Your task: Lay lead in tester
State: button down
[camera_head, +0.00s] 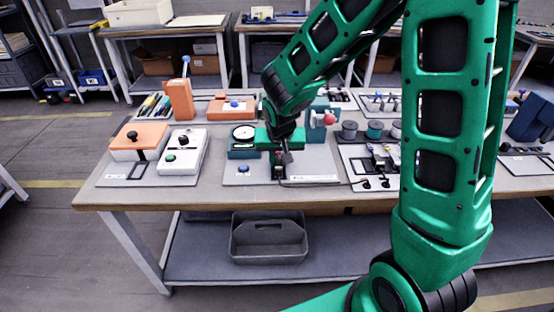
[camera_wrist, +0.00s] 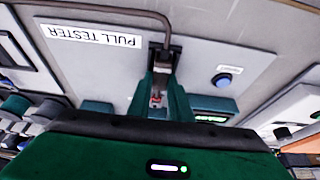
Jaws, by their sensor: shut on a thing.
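The pull tester (camera_head: 235,176) is a pale plate with a teal body, a round dial and a red ball knob (camera_head: 329,119). Its lettered plate fills much of the wrist view (camera_wrist: 92,36). My gripper (camera_head: 281,160) points down over the plate's middle. In the wrist view its two teal fingers (camera_wrist: 160,82) are shut on the lead's end. The dark lead (camera_head: 315,184) runs right from there along the plate's front; it also curves across the top of the wrist view (camera_wrist: 110,10). My fingers hide part of the held end, so I cannot tell if it touches the tester.
A white box (camera_head: 181,152) with a green button and an orange-topped unit (camera_head: 139,141) stand left. A tray with black fittings (camera_head: 374,165) and spools (camera_head: 375,130) are right. A grey tote (camera_head: 268,240) sits on the lower shelf. The bench front is partly clear.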

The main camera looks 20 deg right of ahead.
jog(key=c, duration=1.5)
grip_release()
jog(key=shift+c, duration=0.2)
jog(key=shift+r, duration=0.1)
jog(key=v, duration=1)
jog(key=shift+r, duration=0.2)
jog(key=shift+s, duration=0.1)
